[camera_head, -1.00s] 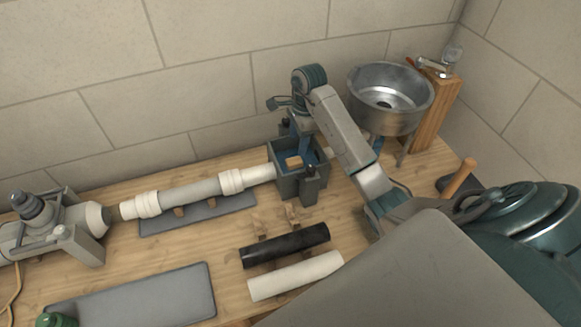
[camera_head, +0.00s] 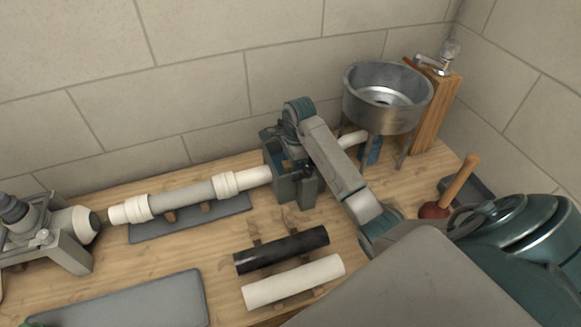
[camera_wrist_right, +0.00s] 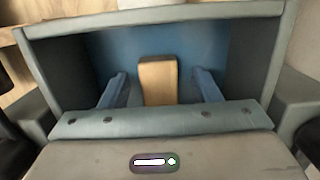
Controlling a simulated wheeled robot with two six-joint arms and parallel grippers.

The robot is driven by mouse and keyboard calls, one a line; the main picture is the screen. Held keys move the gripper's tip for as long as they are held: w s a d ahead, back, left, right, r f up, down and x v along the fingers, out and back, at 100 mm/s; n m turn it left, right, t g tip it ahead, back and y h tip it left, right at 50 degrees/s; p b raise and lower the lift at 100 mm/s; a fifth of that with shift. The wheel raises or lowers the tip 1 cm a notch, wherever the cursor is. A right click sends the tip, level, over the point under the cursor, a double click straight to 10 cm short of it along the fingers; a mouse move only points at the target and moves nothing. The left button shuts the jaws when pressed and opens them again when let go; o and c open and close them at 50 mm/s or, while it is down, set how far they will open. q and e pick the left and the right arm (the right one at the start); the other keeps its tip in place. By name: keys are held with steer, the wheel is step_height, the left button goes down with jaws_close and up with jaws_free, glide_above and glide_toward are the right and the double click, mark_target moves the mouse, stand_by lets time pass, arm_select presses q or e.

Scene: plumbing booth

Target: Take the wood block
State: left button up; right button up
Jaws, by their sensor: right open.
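The wood block (camera_wrist_right: 158,80) is a small light-brown upright piece inside a grey box with a blue interior. In the right wrist view it stands between the two blue fingers of my right gripper (camera_wrist_right: 160,76). The fingers are open, with a visible gap on each side of the block. In the head view the grey box (camera_head: 296,190) stands on the bench, with my right arm reaching over it from the right. There the wrist hides most of the box's inside and the block. My left gripper is not in view.
A jointed white and grey pipe (camera_head: 190,197) runs to the box from the left. A metal basin (camera_head: 388,100) on legs stands behind the arm. Black (camera_head: 282,250) and white (camera_head: 293,282) tubes lie in front. A plunger (camera_head: 455,188) stands at right.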

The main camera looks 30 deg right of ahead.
steer(key=shift+f, duration=0.2)
steer(key=c, duration=1.1)
steer(key=shift+o, duration=0.2)
